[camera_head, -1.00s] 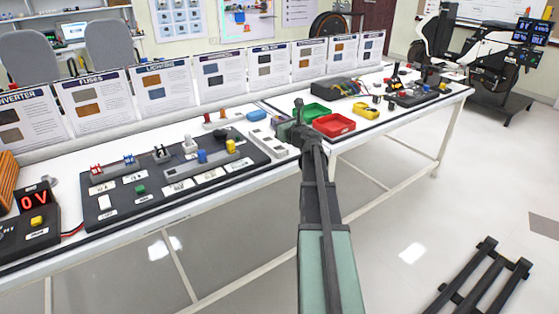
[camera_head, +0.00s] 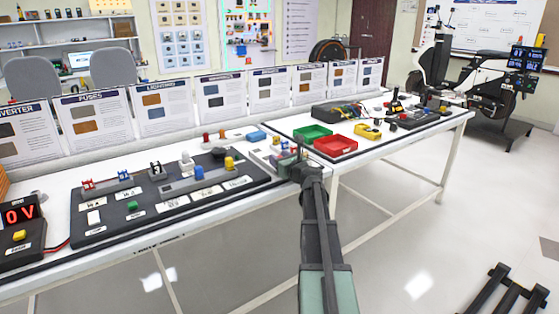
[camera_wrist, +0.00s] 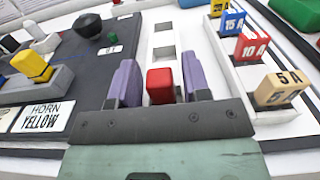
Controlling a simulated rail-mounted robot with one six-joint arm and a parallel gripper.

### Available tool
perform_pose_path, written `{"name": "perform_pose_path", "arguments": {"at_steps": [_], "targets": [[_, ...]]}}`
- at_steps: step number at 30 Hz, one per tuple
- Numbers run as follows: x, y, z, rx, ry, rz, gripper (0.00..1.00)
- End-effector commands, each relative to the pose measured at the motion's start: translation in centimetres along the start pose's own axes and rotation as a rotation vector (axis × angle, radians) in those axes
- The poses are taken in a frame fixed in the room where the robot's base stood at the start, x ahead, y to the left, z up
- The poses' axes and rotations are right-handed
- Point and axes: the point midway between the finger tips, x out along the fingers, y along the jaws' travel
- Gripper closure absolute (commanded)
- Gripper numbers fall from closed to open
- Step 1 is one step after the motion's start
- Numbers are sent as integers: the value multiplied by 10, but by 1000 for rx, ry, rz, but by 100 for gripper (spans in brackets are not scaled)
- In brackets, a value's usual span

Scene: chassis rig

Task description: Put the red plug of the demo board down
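The red plug (camera_wrist: 160,85) is upright between my gripper's two purple fingers (camera_wrist: 160,84) in the wrist view. A narrow gap shows on each side of it, so my gripper looks open around it. A white tray with square slots (camera_wrist: 163,28) lies beneath and beyond it; the plug's foot is hidden, so I cannot tell how it is seated. The dark demo board (camera_head: 110,222) lies to the left, also seen at the left of the wrist view (camera_wrist: 85,70). In the head view, my gripper (camera_head: 289,160) is low at the tray, right of the board.
A white holder (camera_wrist: 228,60) with blue, red and tan fuses stands close to the right of my gripper. Yellow (camera_head: 229,163) and blue (camera_head: 200,172) plugs stand on the board. Green (camera_head: 312,132) and red bins (camera_head: 335,146) lie farther right.

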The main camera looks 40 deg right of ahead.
Motion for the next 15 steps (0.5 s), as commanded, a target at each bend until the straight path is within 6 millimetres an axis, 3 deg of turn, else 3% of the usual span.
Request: {"name": "perform_pose_path", "arguments": {"at_steps": [11, 15], "targets": [[-1, 0, 7, 0, 0, 0, 49], [-30, 2, 3, 0, 0, -1, 49]]}}
